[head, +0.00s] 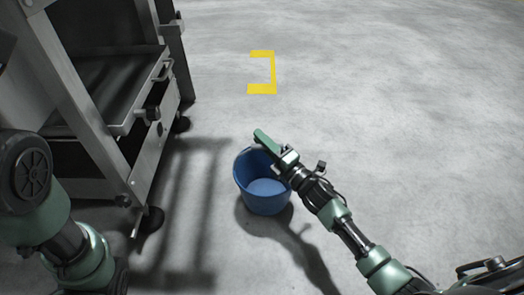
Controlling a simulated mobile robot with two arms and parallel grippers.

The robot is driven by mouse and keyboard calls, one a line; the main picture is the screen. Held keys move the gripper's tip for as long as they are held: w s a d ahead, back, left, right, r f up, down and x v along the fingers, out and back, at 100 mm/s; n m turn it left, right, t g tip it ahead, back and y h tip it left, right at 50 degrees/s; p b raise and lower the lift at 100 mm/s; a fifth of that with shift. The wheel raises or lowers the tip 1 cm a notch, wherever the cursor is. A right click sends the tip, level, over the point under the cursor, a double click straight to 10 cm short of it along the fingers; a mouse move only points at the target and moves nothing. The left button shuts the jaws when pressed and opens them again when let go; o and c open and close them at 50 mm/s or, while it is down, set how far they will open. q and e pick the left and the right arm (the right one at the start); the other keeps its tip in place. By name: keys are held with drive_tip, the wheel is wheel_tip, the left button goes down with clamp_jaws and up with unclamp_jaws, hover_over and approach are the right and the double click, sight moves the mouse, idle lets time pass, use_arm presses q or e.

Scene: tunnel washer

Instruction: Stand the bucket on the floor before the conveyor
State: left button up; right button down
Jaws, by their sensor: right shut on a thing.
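A blue bucket (264,198) is in the middle of the head view, upright and open at the top, with its inside empty. My right gripper (270,143) is shut on the bucket at its far right rim. A shadow lies below and to the right of the bucket; I cannot tell whether its base touches the floor. My left arm shows at the lower left, but its gripper is out of view. A metal-framed machine (112,110) stands at the left; I cannot tell whether it is the conveyor.
A yellow bracket-shaped marking (273,72) is on the grey concrete floor (400,110), beyond the bucket. The machine's dark feet (152,219) stand to the left of the bucket. The floor to the right and beyond is clear.

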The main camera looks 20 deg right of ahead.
wheel_tip(320, 180, down, 3)
drive_tip(key=shift+r+b, duration=0.2)
drive_tip(key=shift+b, duration=0.4)
drive_tip(key=shift+f, duration=0.15)
drive_tip(key=c, duration=1.3)
unclamp_jaws()
drive_tip(key=shift+f, duration=0.1)
